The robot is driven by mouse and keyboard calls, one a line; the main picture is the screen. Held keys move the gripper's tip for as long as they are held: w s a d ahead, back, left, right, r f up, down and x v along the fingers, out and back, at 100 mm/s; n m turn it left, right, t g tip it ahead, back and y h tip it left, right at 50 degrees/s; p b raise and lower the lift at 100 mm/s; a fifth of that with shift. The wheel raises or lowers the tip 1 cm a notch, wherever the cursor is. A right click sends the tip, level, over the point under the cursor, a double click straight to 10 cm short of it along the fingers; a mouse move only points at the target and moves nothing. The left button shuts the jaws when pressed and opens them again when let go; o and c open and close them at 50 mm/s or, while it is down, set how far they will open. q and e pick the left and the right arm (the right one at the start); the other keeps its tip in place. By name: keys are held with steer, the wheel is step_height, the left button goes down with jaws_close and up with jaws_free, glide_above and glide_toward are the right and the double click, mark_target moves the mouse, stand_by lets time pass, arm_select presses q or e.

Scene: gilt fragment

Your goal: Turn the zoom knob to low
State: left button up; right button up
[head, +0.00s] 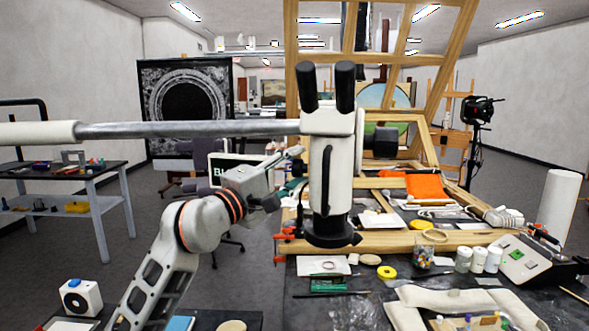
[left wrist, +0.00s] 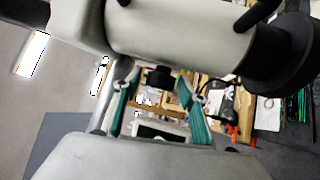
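The microscope (head: 328,150) has a white body, two black eyepieces and a black lower ring, and hangs upright from a horizontal boom (head: 190,129). A black knob (head: 380,142) sticks out on its right side; I cannot tell whether it is the zoom knob. My left gripper (head: 286,172) is just left of the microscope body, with its fingers towards it. In the left wrist view, its green-padded fingers (left wrist: 157,107) are spread apart with nothing between them. A black knob-like part (left wrist: 160,77) shows beyond the fingertips, under the white body (left wrist: 175,35). My right gripper is not in view.
A worktable below holds a wooden frame (head: 450,240), an orange cloth (head: 425,187), white jars (head: 478,260) and a control box (head: 525,262). The boom passes above my left arm. A side table (head: 65,175) stands at the left.

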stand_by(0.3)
arm_select(q)
steer(key=v, duration=1.2)
